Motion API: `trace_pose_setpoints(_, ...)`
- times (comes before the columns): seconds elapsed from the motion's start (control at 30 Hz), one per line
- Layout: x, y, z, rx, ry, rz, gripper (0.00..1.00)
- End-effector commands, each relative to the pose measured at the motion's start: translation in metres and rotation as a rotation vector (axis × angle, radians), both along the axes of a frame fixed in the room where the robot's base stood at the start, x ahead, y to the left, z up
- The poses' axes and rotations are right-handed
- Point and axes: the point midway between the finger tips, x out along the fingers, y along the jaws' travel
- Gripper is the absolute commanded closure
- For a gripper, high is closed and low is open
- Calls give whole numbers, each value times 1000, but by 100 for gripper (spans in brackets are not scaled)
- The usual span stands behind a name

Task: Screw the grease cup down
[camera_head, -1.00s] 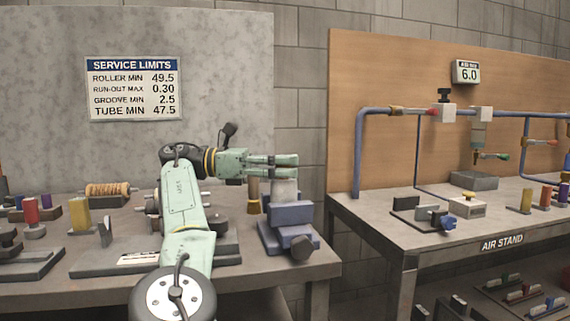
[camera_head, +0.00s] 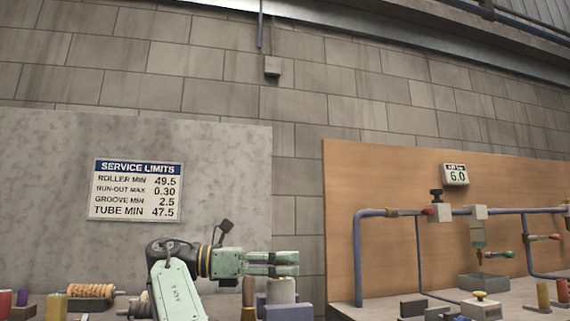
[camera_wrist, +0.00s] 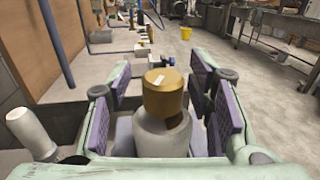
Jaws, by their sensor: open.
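The grease cup is a brass cap (camera_wrist: 164,95) on top of a grey cylindrical body (camera_wrist: 163,136) in the wrist view. A pale mark shows on its top. My gripper (camera_head: 285,264) is open, its purple-padded fingers on either side of the cup with visible gaps to left and right. In the head view the grey body (camera_head: 281,291) stands just under my fingers, above the blue vise (camera_head: 290,312). The cup itself is hidden behind my fingers there. The lower part of the vise is cut off by the frame.
A brown upright handle (camera_head: 249,295) stands close left of the grey body. The pipe-carrying wooden board (camera_head: 380,180) stands to the right, past a gap between benches.

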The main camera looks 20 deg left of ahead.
Motion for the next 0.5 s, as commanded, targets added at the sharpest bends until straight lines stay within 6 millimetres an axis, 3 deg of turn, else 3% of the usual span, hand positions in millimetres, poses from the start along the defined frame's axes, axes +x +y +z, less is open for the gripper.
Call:
trace_pose_setpoints(0.03,0,-2,-8,-1,-4,24,53)
trace_pose_setpoints(0.5,0,-1,-1,-7,-1,290,53)
